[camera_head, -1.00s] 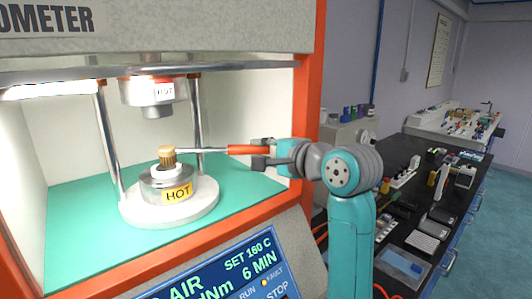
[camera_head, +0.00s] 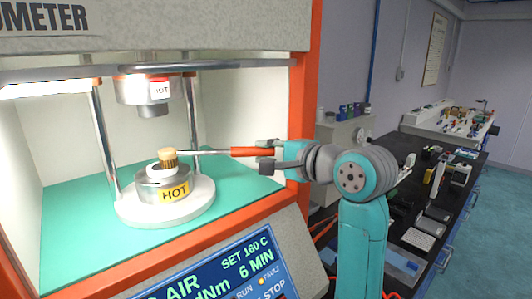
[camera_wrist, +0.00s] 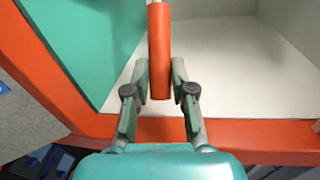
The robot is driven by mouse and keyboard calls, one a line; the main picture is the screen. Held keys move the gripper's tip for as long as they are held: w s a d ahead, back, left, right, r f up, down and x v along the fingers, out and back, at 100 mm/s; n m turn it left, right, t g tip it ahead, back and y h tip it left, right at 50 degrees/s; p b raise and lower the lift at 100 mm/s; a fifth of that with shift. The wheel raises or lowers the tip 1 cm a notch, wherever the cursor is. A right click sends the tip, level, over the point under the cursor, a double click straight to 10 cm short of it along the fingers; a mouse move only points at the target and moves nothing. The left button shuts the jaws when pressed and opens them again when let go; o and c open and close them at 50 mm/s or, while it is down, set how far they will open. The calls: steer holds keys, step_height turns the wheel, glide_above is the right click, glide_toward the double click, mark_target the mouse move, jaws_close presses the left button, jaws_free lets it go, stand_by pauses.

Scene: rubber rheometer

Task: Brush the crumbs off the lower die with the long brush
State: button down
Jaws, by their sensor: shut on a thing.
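The long brush (camera_head: 205,152) has an orange handle, a thin metal shaft and a tan bristle head (camera_head: 168,158). My gripper (camera_head: 267,155) is shut on the handle's end; the wrist view also shows the handle (camera_wrist: 159,50) between the fingers (camera_wrist: 160,85). The brush lies roughly level, reaching left into the chamber. Its bristles are at the top of the lower die (camera_head: 164,186), a metal cylinder with a yellow HOT label on a round white base. I cannot tell whether they touch it. No crumbs can be made out at this size.
The upper die (camera_head: 150,90), also marked HOT, hangs above the brush. Metal posts (camera_head: 107,140) stand either side of the dies. The orange frame (camera_head: 306,110) edges the chamber opening near my gripper. The teal chamber floor (camera_head: 75,215) is clear around the base. A cluttered black bench is at right.

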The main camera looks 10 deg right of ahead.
steer(key=shift+r, duration=0.1)
steer(key=f+v, duration=0.1)
steer(key=v, duration=1.9)
steer(key=shift+s+a+f, duration=0.15)
steer(key=shift+s+a, duration=0.1)
steer(key=shift+s, duration=0.05)
stand_by(0.4)
stand_by(0.5)
